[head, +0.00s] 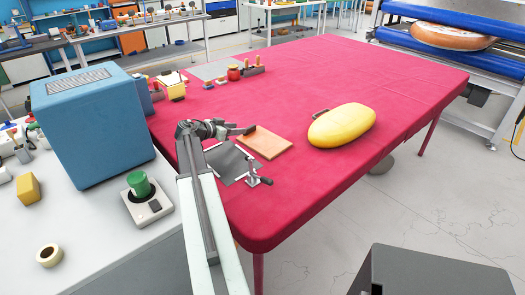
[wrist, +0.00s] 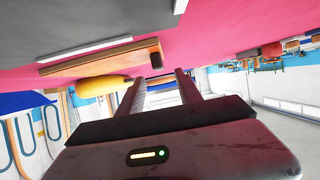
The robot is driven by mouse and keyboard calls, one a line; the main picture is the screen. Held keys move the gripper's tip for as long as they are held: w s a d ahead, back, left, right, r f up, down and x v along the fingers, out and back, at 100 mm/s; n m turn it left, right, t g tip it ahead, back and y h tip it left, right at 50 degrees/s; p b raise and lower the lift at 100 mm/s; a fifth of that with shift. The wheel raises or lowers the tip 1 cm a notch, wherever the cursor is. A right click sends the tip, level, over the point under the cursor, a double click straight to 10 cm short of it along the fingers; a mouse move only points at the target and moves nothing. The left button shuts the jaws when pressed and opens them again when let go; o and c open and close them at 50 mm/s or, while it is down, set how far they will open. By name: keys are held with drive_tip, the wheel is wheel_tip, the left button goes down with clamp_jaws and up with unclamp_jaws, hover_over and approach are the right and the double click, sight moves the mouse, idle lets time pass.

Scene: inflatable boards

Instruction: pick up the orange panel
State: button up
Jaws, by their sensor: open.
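The orange panel (head: 265,142) is a thin, flat square lying on the red-covered table (head: 330,75), right of a dark grey sheet (head: 226,157). In the wrist view, which looks upside down, the orange panel (wrist: 98,58) shows edge-on at upper left, with a pale strip along it. My gripper (head: 248,130) is at the panel's far left corner in the head view. The wrist view shows its two fingers (wrist: 161,78) spread with nothing between them, and the panel to their left. Whether a finger touches the panel I cannot tell.
A yellow oval inflatable (head: 342,125) lies right of the panel. A small metal clamp (head: 253,174) stands at the grey sheet's near edge. A blue box (head: 92,122) stands on the white bench at left. The far right of the table is clear.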

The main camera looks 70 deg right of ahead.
sight(249, 127)
drive_tip(key=shift+s, duration=0.1)
drive_tip(key=shift+b+x, duration=0.45)
drive_tip(key=shift+x, duration=1)
drive_tip(key=b+x, duration=0.2)
drive_tip(key=x, duration=0.3)
drive_tip(key=shift+r, duration=0.1)
clamp_jaws()
